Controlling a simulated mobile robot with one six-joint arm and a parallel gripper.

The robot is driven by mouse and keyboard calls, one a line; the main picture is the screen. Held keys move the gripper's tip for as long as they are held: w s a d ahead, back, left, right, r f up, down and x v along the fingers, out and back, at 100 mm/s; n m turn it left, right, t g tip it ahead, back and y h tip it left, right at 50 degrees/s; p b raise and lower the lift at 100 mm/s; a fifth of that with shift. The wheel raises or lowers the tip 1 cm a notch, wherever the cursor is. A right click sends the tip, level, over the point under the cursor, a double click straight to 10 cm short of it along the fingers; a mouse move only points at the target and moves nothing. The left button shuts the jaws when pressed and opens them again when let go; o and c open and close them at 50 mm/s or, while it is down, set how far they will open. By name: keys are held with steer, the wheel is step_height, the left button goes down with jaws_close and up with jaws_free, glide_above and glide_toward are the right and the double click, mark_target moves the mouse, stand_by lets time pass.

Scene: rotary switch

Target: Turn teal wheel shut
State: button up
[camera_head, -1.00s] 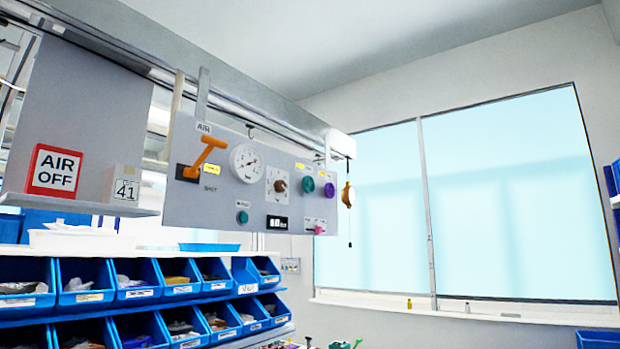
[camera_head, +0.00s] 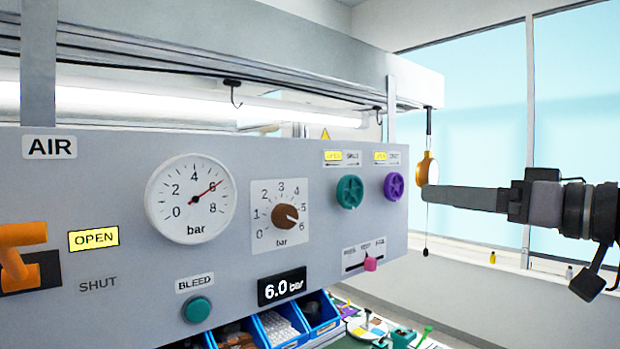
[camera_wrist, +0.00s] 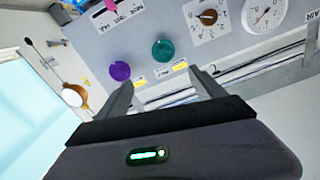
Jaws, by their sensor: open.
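The teal wheel (camera_head: 349,192) is a round handwheel on the right part of the grey AIR panel (camera_head: 120,180). Above it is a small label (camera_head: 342,158) whose left, OPEN half is yellow. The wheel also shows in the wrist view (camera_wrist: 163,50), where the panel appears upside down. My gripper (camera_head: 428,194) reaches in from the right in the head view, apart from the wheel. In the wrist view my gripper (camera_wrist: 160,77) has its two fingers spread with nothing between them. The teal wheel is beyond the gap between the fingertips.
A purple wheel (camera_head: 394,186) is right beside the teal one. A brown knob (camera_head: 285,215) and a gauge (camera_head: 190,199) are to the left, a pink slider (camera_head: 370,264) below. An orange hanging item (camera_head: 427,168) is near my fingertips. A rail (camera_head: 330,85) runs above the panel.

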mark_target(354, 190)
steer(key=p+x, duration=0.1)
steer(key=x, duration=0.4)
steer(key=p+x, duration=0.1)
steer(key=x, duration=0.4)
steer(key=a+p+x, duration=0.1)
steer(key=x, duration=0.4)
steer(key=shift+s+a+p, duration=0.1)
steer(key=shift+a+p, duration=0.2)
steer(key=shift+p, duration=0.1)
steer(key=shift+w+f, duration=0.1)
steer(key=shift+w, duration=0.25)
steer(key=shift+s, duration=0.1)
steer(key=c, duration=1.4)
steer(key=shift+o, duration=0.2)
